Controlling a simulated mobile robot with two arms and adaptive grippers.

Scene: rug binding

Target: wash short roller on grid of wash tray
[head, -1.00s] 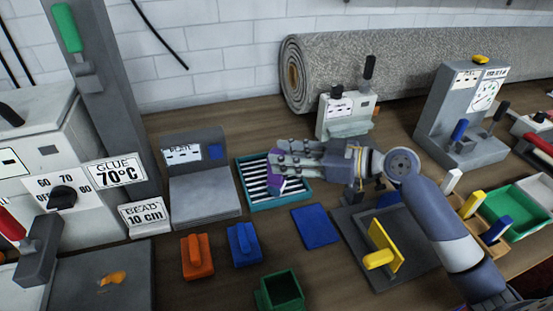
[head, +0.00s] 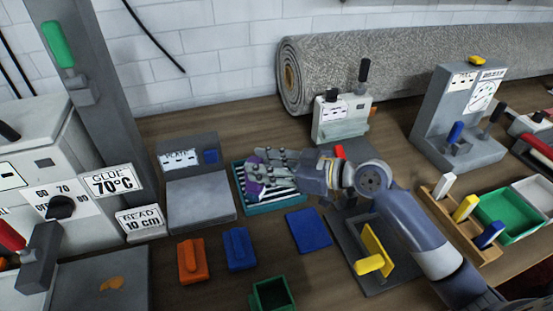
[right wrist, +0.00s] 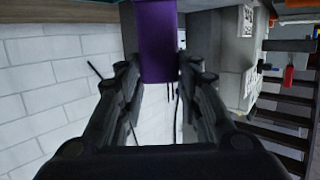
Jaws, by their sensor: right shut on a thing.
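The wash tray (head: 276,208) is a teal tray with a dark and white striped grid (head: 283,196), on the bench left of centre in the head view. My right gripper (head: 259,178) is over the tray's left part and hides much of the grid. It is shut on a purple piece, seemingly the short roller (head: 254,190), which also shows between the fingers in the right wrist view (right wrist: 157,40). Whether the roller touches the grid cannot be told. My left gripper is not in view.
A grey plate stand (head: 200,200) stands left of the tray. A blue pad (head: 308,230), an orange block (head: 193,261) and a blue block (head: 239,249) lie in front. A small white machine (head: 342,118) and a rolled rug (head: 400,70) are behind.

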